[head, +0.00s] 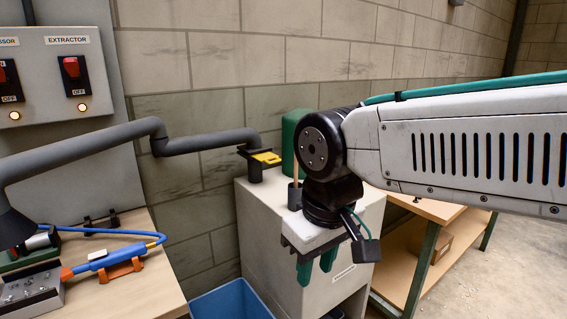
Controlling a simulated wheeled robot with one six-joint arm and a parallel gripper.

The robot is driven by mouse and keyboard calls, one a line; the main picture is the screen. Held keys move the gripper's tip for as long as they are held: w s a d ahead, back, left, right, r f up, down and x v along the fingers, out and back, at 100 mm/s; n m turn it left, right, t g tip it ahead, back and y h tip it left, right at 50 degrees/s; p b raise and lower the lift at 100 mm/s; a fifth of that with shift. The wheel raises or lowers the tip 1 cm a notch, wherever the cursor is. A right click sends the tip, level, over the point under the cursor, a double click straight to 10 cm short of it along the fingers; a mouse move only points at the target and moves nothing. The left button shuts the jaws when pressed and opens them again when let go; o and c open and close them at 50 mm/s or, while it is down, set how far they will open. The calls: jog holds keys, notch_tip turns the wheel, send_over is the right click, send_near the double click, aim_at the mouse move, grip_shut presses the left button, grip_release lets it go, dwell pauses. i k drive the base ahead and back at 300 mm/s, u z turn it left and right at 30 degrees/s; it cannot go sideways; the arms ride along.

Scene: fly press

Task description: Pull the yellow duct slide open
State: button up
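The yellow duct slide (266,157) sits in a dark slot on the grey duct, where the pipe comes down to the white cabinet. The grey duct (205,143) runs along the wall from the left to that spot. My gripper (316,274) hangs in front of the white cabinet (257,215), to the right of and lower in the picture than the slide. Its two green fingers point down with a gap between them, and nothing shows in the gap. The gripper is clear of the slide.
A green cylinder (297,125) and a small dark cup (295,196) stand on the cabinet near my arm. A blue bin (232,300) is on the floor. A workbench (140,285) is at left, and a switch panel (54,75) labelled EXTRACTOR is on the wall.

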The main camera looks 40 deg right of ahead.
aim_at(264, 156)
jog(key=k, duration=0.95)
jog(key=z, duration=2)
jog(key=i, duration=1.3)
jog(key=u, duration=2)
